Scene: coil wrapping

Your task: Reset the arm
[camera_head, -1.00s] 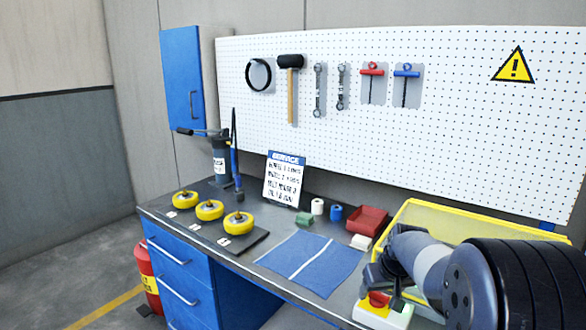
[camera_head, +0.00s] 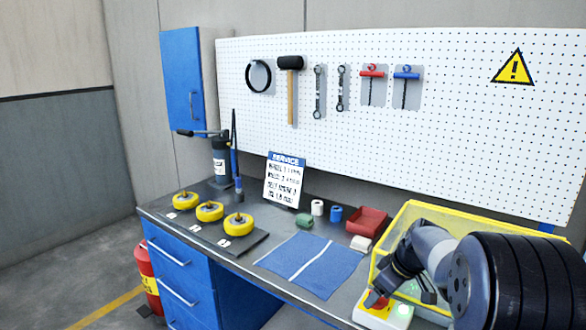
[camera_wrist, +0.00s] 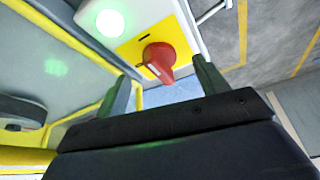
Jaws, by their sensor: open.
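A white box (camera_head: 372,317) with a yellow top plate stands at the front right of the bench. Its red knob (camera_head: 377,300) shows in the head view and, large, in the wrist view (camera_wrist: 162,63). A round lamp (camera_wrist: 108,20) on the box glows green. My gripper (camera_wrist: 161,72) is open and empty. In the wrist view the knob appears between and beyond its two fingers, with gaps on both sides. In the head view my arm leans over the yellow-rimmed bin, with the gripper just right of and above the box. The fingertips are hard to make out there.
The yellow-rimmed bin (camera_head: 480,221) is close beside my arm. A blue mat (camera_head: 325,262), a red tray (camera_head: 367,221), small rolls, a service sign (camera_head: 284,181) and several yellow wheels (camera_head: 239,222) stand on the bench. A pegboard (camera_head: 450,130) with tools is behind.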

